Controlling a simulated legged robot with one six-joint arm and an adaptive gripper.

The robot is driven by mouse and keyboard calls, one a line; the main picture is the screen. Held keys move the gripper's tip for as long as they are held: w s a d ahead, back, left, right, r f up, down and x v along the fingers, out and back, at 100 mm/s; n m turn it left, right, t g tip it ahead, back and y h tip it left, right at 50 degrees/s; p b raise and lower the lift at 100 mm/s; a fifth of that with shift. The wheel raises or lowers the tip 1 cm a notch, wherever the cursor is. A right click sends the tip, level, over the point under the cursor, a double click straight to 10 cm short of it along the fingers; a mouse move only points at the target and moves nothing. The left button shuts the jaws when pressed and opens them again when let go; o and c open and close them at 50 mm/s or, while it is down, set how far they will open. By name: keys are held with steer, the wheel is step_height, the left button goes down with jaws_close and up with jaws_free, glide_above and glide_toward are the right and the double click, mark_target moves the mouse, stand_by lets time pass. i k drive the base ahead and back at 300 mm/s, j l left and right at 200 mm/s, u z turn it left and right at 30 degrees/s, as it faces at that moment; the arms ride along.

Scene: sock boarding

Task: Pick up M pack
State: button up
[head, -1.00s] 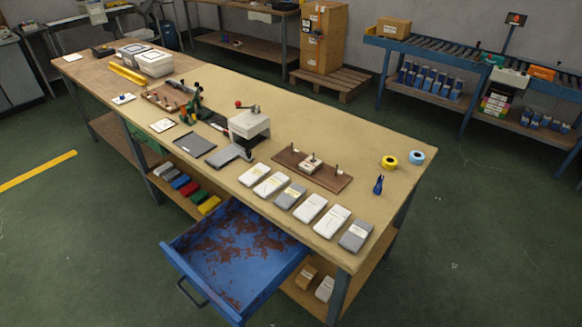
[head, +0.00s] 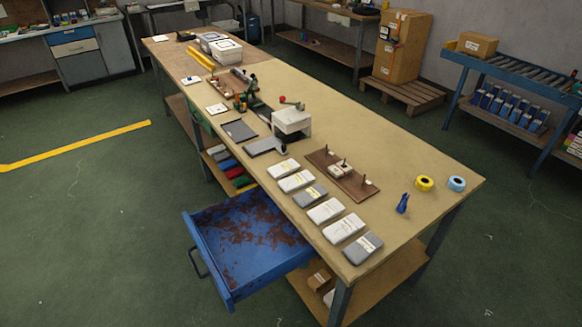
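A row of several flat packs lies along the front edge of the workbench (head: 400,165). From the left they are a white pack (head: 283,168), another white pack (head: 297,182), a grey pack (head: 310,196), a white pack (head: 325,211), a white pack (head: 344,229) and a grey pack (head: 362,249). Each carries a pale label. The print is too small to read, so I cannot tell which one is the M pack. My gripper is not in view.
An open blue drawer (head: 225,285) sticks out below the packs. A brown pegged board (head: 360,190), a white-topped press (head: 291,121), a blue tool (head: 403,204), and yellow (head: 424,184) and blue tape rolls (head: 457,184) share the bench. Green floor lies open at left.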

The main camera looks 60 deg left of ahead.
mark_target(336, 170)
steer(key=i+u, duration=0.15)
steer(key=u, duration=0.25)
steer(key=i+j+u, duration=0.1)
steer(key=u, duration=0.3)
steer(key=i+u, duration=0.2)
steer(key=u, duration=0.15)
steer(key=i+l+u, duration=0.15)
steer(key=u, duration=0.25)
steer(key=i+u, duration=0.35)
steer(key=i+l+u, duration=0.1)
steer(key=u, duration=0.3)
steer(key=i+l+u, duration=0.2)
steer(key=u, duration=0.15)
steer(key=i+l, duration=0.05)
steer(key=i, duration=0.05)
